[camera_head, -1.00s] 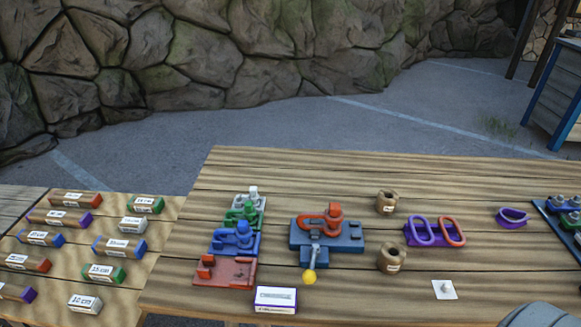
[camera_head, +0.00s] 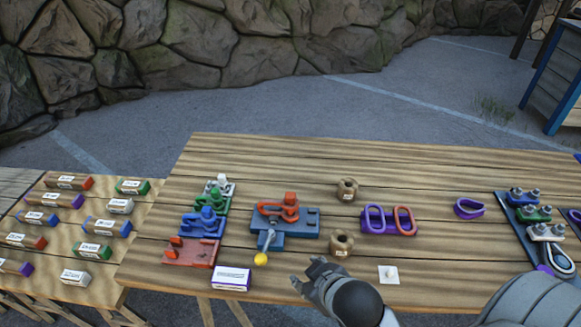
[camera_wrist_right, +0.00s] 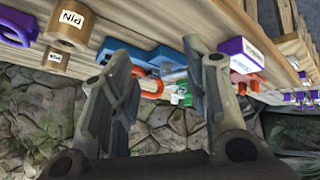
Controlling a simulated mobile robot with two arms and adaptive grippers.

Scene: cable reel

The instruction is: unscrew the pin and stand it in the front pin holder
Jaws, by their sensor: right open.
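An orange shackle (camera_head: 275,210) sits on a blue fixture (camera_head: 300,222) in the middle of the table. A red block-like head (camera_head: 290,198), apparently the pin's, stands up at its back; the threaded part is hidden. The front pin holder (camera_head: 340,242) is a brown round wooden cup with a dark, empty-looking opening. My right gripper (camera_head: 309,278) is open and empty, in front of the fixture and left of the front holder, touching neither. In the right wrist view, part of the orange shackle (camera_wrist_right: 152,86) shows beyond the spread fingers (camera_wrist_right: 158,62). My left gripper is out of view.
The back holder (camera_head: 347,190) stands behind the front one. Coloured stands line the left.

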